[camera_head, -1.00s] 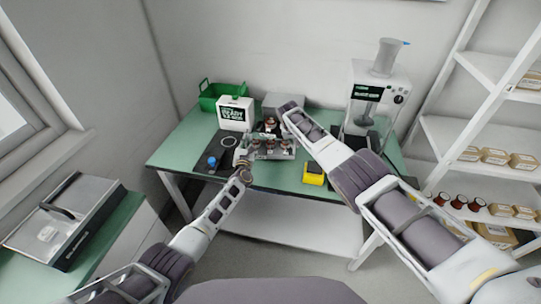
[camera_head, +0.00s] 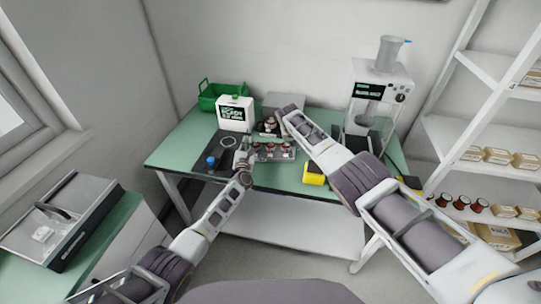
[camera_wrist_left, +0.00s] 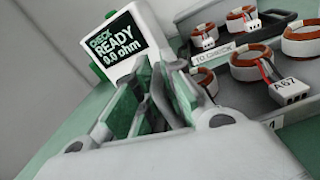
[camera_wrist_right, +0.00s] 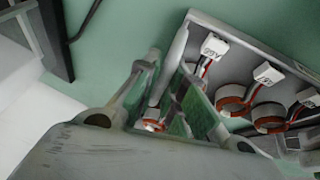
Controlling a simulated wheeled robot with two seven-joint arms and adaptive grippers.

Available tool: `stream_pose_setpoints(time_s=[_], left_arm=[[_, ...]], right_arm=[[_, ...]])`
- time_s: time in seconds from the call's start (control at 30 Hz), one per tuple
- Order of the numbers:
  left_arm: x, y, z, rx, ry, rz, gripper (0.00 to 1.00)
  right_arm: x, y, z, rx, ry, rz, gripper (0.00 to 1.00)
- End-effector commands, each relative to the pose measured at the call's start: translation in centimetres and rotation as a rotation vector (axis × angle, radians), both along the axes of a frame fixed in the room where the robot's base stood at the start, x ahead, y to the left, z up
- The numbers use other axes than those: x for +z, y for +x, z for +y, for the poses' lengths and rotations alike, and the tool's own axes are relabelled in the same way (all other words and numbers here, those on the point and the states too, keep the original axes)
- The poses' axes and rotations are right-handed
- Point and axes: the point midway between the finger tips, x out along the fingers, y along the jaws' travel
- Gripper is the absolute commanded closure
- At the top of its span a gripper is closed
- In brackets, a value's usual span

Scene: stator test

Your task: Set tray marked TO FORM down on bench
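A grey tray (camera_head: 274,159) with several copper-wound stators sits at the bench's front middle, between my grippers. It seems to rest on the bench; its full marking is not readable. My left gripper (camera_head: 246,161) is at its left end; in the left wrist view its fingers (camera_wrist_left: 150,72) look parted beside the tray wall (camera_wrist_left: 285,117). My right gripper (camera_head: 285,110) is at the tray's right side; in the right wrist view its fingers (camera_wrist_right: 168,70) stand apart, astride the tray wall (camera_wrist_right: 178,48). The bench (camera_head: 190,140) is green.
A second tray's TO CHECK label (camera_wrist_left: 212,57) shows behind. Shelves stand at right.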

Motion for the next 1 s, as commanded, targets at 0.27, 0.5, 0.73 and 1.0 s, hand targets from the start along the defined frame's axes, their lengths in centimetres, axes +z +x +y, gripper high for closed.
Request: stream_pose_setpoints(time_s=[0.27,0.5,0.73,1.0], left_arm=[[-0.2,0.0,0.5,0.005,0.001,0.002,0.66],[-0.1,0.0,0.2,0.002,0.000,0.002,0.66],[-0.2,-0.5,0.1,0.002,-0.003,0.003,0.66],[-0.2,-1.7,0.0,0.000,-0.004,0.003,0.66]], right_arm=[[0.0,0.0,-0.5,-0.004,-0.005,0.001,0.69],[0.0,0.0,-0.2,-0.003,-0.001,0.001,0.69],[0.0,0.0,-0.1,-0.001,-0.001,0.001,0.69],[0.0,0.0,-0.1,-0.001,0.000,0.001,0.69]])
